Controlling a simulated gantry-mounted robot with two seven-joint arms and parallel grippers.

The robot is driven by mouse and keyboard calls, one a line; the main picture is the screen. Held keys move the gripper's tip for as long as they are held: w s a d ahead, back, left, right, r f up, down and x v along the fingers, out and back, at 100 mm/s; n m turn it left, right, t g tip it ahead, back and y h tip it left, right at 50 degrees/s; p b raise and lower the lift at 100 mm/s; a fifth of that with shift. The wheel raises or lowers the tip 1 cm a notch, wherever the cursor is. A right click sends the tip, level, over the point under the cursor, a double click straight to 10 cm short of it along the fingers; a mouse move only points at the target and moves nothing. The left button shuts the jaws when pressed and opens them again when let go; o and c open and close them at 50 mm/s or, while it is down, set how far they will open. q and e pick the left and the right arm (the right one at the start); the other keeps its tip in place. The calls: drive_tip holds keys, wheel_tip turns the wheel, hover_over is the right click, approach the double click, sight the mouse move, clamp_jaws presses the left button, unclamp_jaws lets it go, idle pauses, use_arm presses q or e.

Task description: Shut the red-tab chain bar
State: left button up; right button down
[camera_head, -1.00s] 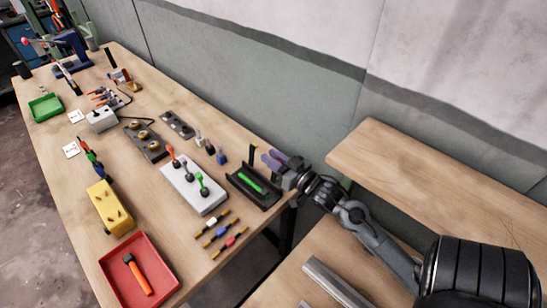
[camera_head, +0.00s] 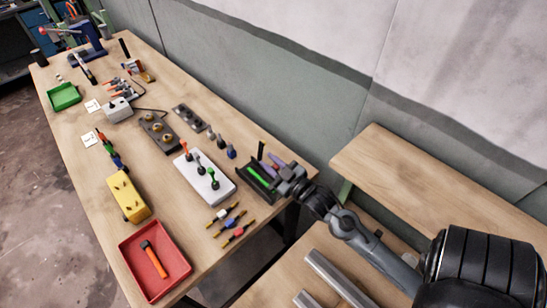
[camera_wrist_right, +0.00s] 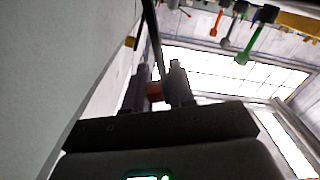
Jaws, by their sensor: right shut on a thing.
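My right gripper (camera_head: 275,168) is at the right end of the main workbench, over the right side of a black holder (camera_head: 252,192) with a bright green strip (camera_head: 259,178). In the right wrist view the right gripper's two fingers (camera_wrist_right: 160,88) are closed on a small red tab (camera_wrist_right: 155,92). A long dark bar (camera_wrist_right: 156,45) rises from behind the fingers there; I cannot tell whether it is joined to the tab. In the head view the gripper hides the tab. A dark upright post (camera_head: 261,150) stands at the holder's back. My left gripper is not in view.
Left of the holder is a white block with coloured levers (camera_head: 200,187). Several small bars with coloured bands (camera_head: 240,231) lie in front. A red tray (camera_head: 133,263) stands at the front left. The wall is close behind, and a second wooden surface (camera_head: 440,180) is at right.

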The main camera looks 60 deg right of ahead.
drive_tip(key=shift+a+f, duration=0.15)
drive_tip(key=shift+a, duration=0.15)
drive_tip(key=c, duration=1.1)
unclamp_jaws()
drive_tip(key=shift+w+a, duration=0.1)
drive_tip(key=s, duration=0.3)
drive_tip(key=s+a, duration=0.1)
drive_tip(key=s, duration=0.3)
drive_tip(key=s+a, duration=0.1)
drive_tip(key=s, duration=0.2)
drive_tip(key=shift+s+p, duration=0.35)
drive_tip(key=shift+p, duration=0.05)
drive_tip(key=shift+c, duration=0.5)
